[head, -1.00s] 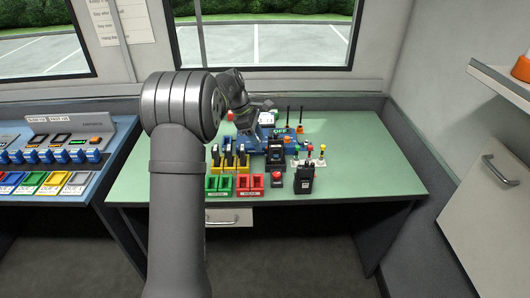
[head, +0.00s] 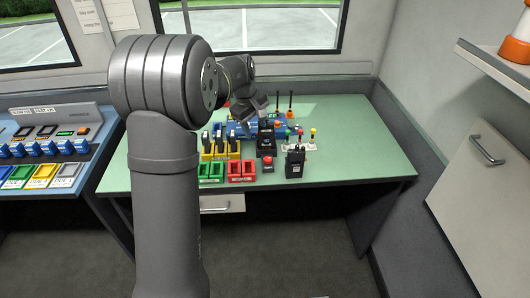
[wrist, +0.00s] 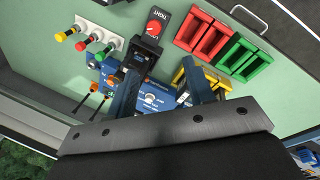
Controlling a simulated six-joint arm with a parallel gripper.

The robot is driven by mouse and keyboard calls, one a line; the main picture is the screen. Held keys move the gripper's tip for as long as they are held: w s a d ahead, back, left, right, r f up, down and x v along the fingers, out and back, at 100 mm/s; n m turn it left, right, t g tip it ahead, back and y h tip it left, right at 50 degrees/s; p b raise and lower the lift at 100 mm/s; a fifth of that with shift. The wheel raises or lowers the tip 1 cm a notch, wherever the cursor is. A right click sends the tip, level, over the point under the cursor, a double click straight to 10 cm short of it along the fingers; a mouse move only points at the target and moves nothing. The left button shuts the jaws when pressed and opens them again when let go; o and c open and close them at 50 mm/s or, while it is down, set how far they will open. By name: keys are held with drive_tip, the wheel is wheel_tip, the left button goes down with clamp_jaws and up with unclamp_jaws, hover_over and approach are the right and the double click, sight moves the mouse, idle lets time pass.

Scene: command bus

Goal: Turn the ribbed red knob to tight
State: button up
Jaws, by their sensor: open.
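The ribbed red knob (head: 267,161) sits on a small dark base near the front of the green table, right of the red bins. In the wrist view the red knob (wrist: 155,28) shows near the top, with the word TIGHT on its base beside it. I cannot make out the knob's pointer. My gripper (head: 256,110) is over the back of the table, behind the knob and apart from it. In the wrist view its two dark blue fingers (wrist: 162,92) are spread, with nothing held between them. The blue panel shows behind them.
A black boxy unit (head: 266,140) stands just behind the knob. A black radio (head: 295,163) stands to its right. Red bins (head: 242,171) and green bins (head: 210,172) are to the left.

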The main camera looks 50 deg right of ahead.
drive_tip(key=s+a+m+t, duration=0.1)
drive_tip(key=s+m+t, duration=0.1)
drive_tip(key=s+m, duration=0.4)
drive_tip(key=m+t+h, duration=0.1)
drive_tip(key=m, duration=0.3)
approach(268, 159)
drive_tip(key=x, duration=0.8)
drive_tip(key=shift+a, duration=0.1)
drive_tip(key=c, duration=1)
